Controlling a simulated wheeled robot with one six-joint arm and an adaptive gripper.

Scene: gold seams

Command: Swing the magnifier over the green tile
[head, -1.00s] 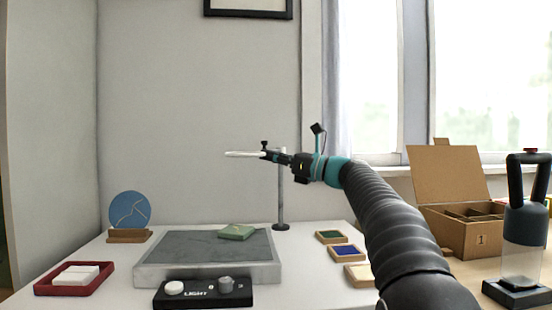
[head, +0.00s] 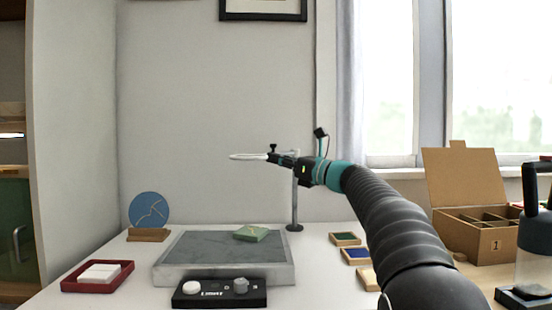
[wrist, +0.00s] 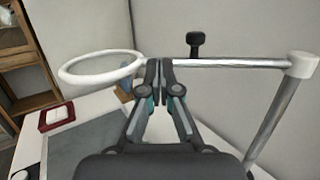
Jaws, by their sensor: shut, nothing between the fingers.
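The magnifier is a white ring (head: 248,156) on a thin metal arm with a black knob, carried by an upright post (head: 295,205) behind the slab. The green tile (head: 252,233) lies on the grey slab's back right part. In the head view the ring is high above the tile, nearly in line with it; I cannot tell their depth offset. My gripper (head: 277,159) is shut and empty, at the magnifier's arm near the ring. In the wrist view the fingertips (wrist: 158,64) are beside the ring (wrist: 100,68), where the metal arm (wrist: 225,64) begins; contact is unclear. The tile is hidden there.
The grey slab (head: 180,262) has a light control box (head: 218,294) in front. A red tray (head: 70,284) and a blue disc on a wooden stand (head: 148,234) are left. Small colour pads (head: 355,256) and a cardboard box (head: 480,245) are right.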

